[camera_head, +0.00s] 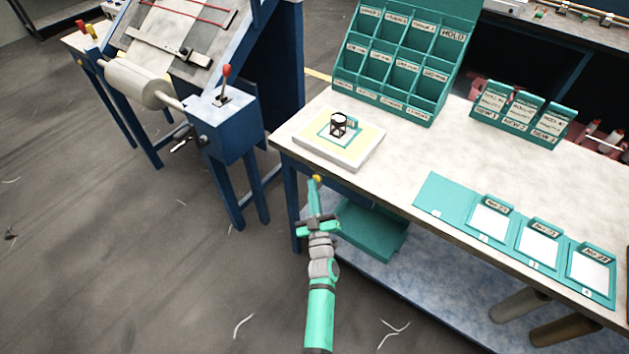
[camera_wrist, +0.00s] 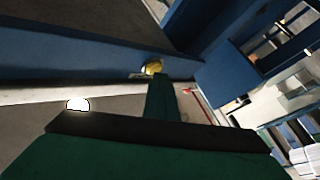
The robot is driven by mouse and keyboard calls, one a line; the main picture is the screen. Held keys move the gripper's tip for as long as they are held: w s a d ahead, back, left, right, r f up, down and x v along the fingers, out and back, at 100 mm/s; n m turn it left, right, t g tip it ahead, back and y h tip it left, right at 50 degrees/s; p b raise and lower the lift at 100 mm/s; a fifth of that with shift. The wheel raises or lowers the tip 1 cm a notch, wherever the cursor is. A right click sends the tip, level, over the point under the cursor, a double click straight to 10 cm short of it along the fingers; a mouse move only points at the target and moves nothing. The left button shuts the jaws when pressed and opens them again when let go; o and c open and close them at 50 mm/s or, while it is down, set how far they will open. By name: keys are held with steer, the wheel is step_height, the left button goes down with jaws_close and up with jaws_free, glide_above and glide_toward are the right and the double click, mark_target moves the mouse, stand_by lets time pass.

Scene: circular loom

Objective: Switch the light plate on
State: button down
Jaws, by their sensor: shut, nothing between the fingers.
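The light plate (camera_head: 358,152) lies flat at the near left corner of the worktable.
A teal pigeonhole rack (camera_head: 400,62) and a labelled holder (camera_head: 518,115) stand farther back. A teal card tray (camera_head: 445,200) lies at the right front. A teal bin (camera_head: 370,232) sits below the tabletop. A blue machine (camera_head: 228,125) stands at left. Open floor lies between.

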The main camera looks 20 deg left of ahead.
steer(key=s+a, duration=0.2)
steer(key=s, duration=0.3)
steer(key=shift+s, duration=0.4)
steer(key=shift+a, duration=0.1)
stand_by(0.4)
steer(key=s+d+f+m+h, duration=0.2)
steer(key=s+d, duration=0.2)
steer(key=s, duration=0.3)
steer(key=s+d+f+m+g+h, duration=0.15)
steer(key=s+d, duration=0.25)
steer(key=s, duration=0.4)
steer(key=s+d+f+m+t+h, duration=0.1)
steer(key=s+d+m+h, duration=0.1)
steer(key=s+d, duration=0.35)
steer(key=s+d+r+m+g+h, duration=0.1)
steer(key=s+d+r+m+g, duration=0.1)
steer(key=s, duration=0.8)
steer(key=s+d+r+m+g+h, duration=0.1)
steer(key=s+d+r+m+h, duration=0.1)
steer(key=s+d+r, duration=0.2)
steer(key=s+r, duration=0.3)
steer(key=s, duration=0.4)
steer(key=shift+s+r+m+g, duration=0.15)
steer(key=shift+s+m+g, duration=0.1)
steer(key=shift+m+g, duration=0.1)
